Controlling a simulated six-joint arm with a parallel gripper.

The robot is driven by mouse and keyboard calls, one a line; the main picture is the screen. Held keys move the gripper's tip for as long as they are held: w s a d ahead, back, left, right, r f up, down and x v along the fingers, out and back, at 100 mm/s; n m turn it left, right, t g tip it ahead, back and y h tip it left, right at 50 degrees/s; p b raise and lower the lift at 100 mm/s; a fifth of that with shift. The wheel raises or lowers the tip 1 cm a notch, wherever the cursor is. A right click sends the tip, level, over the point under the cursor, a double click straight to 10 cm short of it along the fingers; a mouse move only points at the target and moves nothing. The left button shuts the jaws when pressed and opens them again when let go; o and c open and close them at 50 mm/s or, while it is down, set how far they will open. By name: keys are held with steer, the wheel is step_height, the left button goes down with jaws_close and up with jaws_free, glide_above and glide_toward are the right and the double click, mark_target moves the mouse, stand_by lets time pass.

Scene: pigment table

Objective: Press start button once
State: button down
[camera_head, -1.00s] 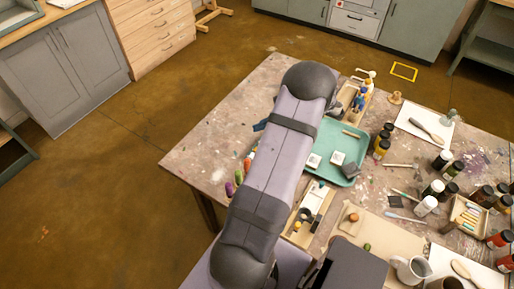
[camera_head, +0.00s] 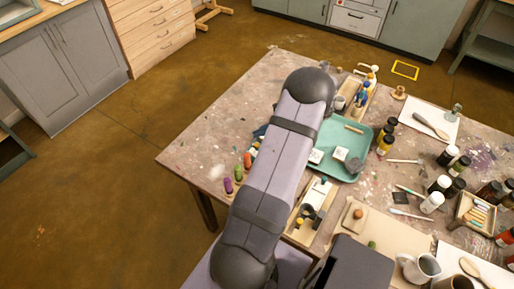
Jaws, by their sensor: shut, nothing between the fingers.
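I cannot make out a start button in this view. My arm's purple-grey links run from the bottom centre up to a dark joint above the table, and they cover part of the table behind them. My gripper is not visible; the arm hides whatever lies beyond that joint. A wooden tray (camera_head: 297,238) with a white panel, a dark round item and a small yellow item stands just right of the arm. Whether it holds a button is too small to tell.
A teal tray (camera_head: 352,131) with pale blocks and a dark grey piece lies right of the arm. Several paint bottles (camera_head: 432,203) crowd the table's right side. Coloured tubes (camera_head: 238,173) lie left of the arm. The left part of the table (camera_head: 200,148) is mostly clear.

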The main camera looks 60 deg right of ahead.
steer(key=shift+f+b, duration=0.7)
steer(key=shift+f, duration=0.65)
stand_by(1.1)
steer(key=shift+f+b, duration=0.4)
steer(key=shift+f+b, duration=0.4)
steer(key=shift+f, duration=0.05)
stand_by(0.7)
steer(key=shift+r, duration=0.1)
stand_by(0.3)
steer(key=shift+r+p, duration=0.6)
steer(key=shift+r, duration=0.2)
steer(key=shift+r, duration=0.1)
step_height(320, 180, up, 5)
steer(key=p, duration=0.3)
